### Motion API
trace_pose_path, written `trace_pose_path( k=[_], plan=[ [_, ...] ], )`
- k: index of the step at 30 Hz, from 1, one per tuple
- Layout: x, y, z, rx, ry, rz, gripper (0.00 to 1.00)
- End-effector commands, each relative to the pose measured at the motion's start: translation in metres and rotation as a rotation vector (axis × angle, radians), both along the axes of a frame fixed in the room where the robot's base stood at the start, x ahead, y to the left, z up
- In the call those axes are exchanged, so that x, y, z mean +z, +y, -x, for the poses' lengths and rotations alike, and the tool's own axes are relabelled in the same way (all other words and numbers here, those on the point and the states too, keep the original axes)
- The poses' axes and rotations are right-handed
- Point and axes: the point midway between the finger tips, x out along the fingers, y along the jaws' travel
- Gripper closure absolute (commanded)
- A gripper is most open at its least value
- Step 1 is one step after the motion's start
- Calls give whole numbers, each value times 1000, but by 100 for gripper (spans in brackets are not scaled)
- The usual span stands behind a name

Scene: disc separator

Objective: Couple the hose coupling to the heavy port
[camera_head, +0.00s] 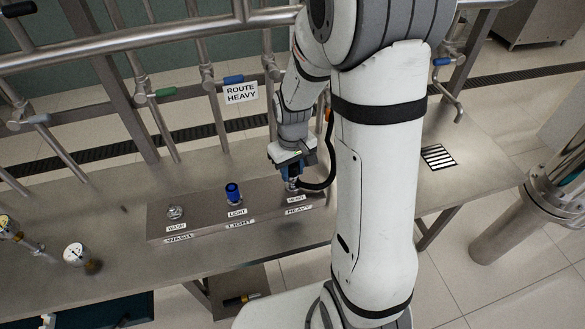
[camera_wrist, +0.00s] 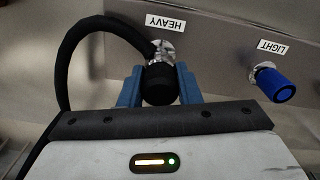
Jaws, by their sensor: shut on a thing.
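The hose coupling (camera_wrist: 160,84) is a dark cylinder with a black hose (camera_wrist: 82,40) looping off to the left in the wrist view. My gripper (camera_wrist: 158,86) is shut on the coupling, with a blue finger on each side. The heavy port (camera_wrist: 165,50) is a silver fitting under the HEAVY label, directly in front of the coupling. The coupling's front end overlaps the port in this view; I cannot tell whether it is fully seated. In the head view my gripper (camera_head: 291,178) is above the HEAVY end of the manifold box (camera_head: 265,222), partly hiding the port.
The light port carries a blue cap (camera_head: 233,193), also in the wrist view (camera_wrist: 278,86). The wash port (camera_head: 175,212) is bare metal at the left. A ROUTE HEAVY sign (camera_head: 240,93) hangs on the pipes behind. Gauges (camera_head: 75,254) stand at the left.

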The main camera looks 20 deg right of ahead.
Motion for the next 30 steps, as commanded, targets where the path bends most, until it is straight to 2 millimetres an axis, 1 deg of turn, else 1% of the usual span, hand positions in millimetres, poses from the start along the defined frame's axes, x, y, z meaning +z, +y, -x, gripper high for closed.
trace_pose_path(
  k=[3,21,22,30],
  plan=[
    [-5,0,0,0,2,1,97],
    [-24,0,0,-1,1,0,97],
    [-22,0,0,-1,1,0,68],
    [-22,0,0,-1,1,0,46]
  ],
)
